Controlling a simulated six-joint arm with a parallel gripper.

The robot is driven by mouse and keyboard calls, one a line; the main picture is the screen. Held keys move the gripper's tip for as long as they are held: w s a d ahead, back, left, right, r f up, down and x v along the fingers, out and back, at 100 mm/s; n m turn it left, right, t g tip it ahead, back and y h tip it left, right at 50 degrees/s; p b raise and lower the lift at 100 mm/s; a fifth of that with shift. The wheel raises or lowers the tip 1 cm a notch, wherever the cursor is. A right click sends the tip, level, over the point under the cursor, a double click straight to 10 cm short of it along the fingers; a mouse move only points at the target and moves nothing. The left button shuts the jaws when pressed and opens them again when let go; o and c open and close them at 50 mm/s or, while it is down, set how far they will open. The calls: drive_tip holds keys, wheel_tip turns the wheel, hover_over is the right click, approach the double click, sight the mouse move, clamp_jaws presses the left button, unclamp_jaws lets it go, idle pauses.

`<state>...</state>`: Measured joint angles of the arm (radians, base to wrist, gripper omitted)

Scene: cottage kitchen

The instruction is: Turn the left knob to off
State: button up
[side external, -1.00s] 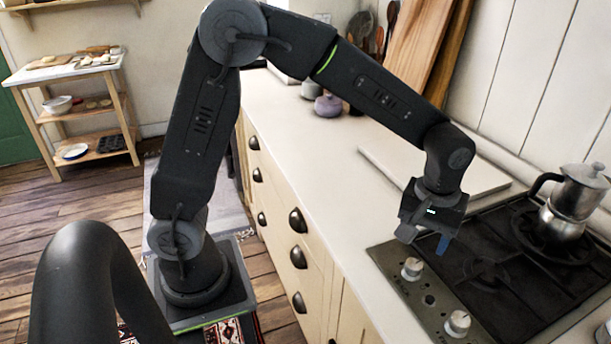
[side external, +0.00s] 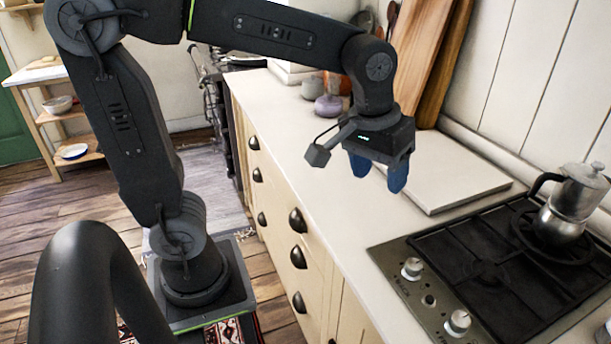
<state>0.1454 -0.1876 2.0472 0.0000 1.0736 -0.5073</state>
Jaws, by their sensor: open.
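The hob (side external: 385,262) is set into the counter at the lower right, with a metal control strip along its front edge. The left knob (side external: 412,268) is a pale round knob at the strip's far end. A second, similar knob (side external: 457,322) is nearer the camera. The pointer positions are too small to read, and I see no flame. My gripper (side external: 379,178) hangs fingers down above the counter, up and left of the left knob in the picture and clear of it. Its two blue fingers are apart with nothing between them.
A moka pot (side external: 568,205) stands on the hob's back burner. A small dark control (side external: 429,300) sits between the knobs. A pale board (side external: 465,180) lies on the counter beside the hob. Wooden boards (side external: 445,60) lean on the wall. The counter's front part is clear.

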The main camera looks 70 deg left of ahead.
drive_tip(key=s+a+f+m+t, duration=0.1)
drive_tip(key=s+a+m+t, duration=0.2)
drive_tip(key=s, duration=0.7)
drive_tip(key=shift+s+a+f+m, duration=0.2)
drive_tip(key=shift+a+m, duration=0.4)
drive_tip(key=shift+a, duration=0.15)
idle(0.7)
